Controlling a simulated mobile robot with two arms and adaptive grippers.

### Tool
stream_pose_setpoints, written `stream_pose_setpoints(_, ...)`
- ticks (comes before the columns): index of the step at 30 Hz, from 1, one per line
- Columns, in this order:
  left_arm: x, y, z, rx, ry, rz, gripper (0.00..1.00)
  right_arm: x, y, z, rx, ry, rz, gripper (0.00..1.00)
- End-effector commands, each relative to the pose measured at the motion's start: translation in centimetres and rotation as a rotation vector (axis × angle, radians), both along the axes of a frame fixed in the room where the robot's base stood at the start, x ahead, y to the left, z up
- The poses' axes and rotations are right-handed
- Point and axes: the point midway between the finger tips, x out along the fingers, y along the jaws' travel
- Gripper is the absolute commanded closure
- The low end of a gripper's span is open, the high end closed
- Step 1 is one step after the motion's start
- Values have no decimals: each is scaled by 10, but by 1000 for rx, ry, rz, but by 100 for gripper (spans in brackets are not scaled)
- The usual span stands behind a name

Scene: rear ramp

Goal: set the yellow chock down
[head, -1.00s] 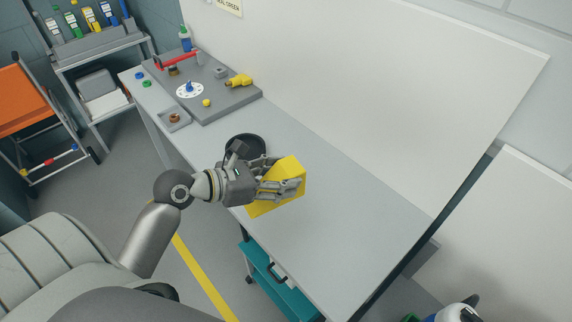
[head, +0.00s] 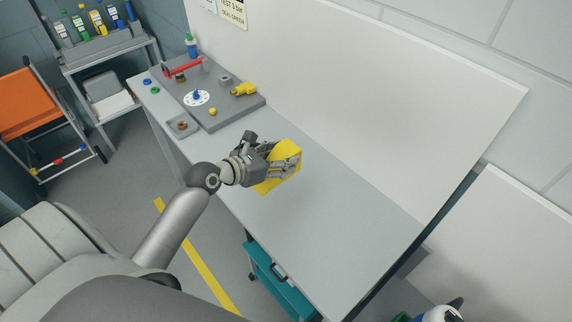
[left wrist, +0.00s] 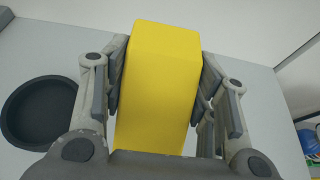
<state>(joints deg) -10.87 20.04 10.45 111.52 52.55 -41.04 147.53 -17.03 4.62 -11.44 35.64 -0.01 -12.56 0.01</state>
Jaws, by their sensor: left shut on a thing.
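The yellow chock (head: 284,166) is a yellow block at the middle of the grey bench top (head: 318,224). My left gripper (head: 280,168) is shut on it, with fingers along its sides. In the left wrist view the chock (left wrist: 158,80) stands between the gripper's two sets of fingers (left wrist: 160,95). I cannot tell whether the chock's underside touches the bench. My right gripper is not in view.
A dark round dish (left wrist: 40,110) lies on the bench left of the chock in the left wrist view. A grey board (head: 215,98) with fittings fills the bench's far end. A white panel (head: 370,100) stands behind. The near bench is clear.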

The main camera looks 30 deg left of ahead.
Motion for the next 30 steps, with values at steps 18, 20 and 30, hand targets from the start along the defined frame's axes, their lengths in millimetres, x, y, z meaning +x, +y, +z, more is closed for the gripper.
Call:
stream_pose_setpoints(18, 53, 13, -60, 0, -5, 1, 90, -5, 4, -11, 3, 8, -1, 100)
stream_pose_setpoints(20, 52, 13, -70, 0, -1, 1, 90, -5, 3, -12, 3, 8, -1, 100)
stream_pose_setpoints(30, 52, 13, -89, 0, -5, 1, 90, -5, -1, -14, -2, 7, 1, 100)
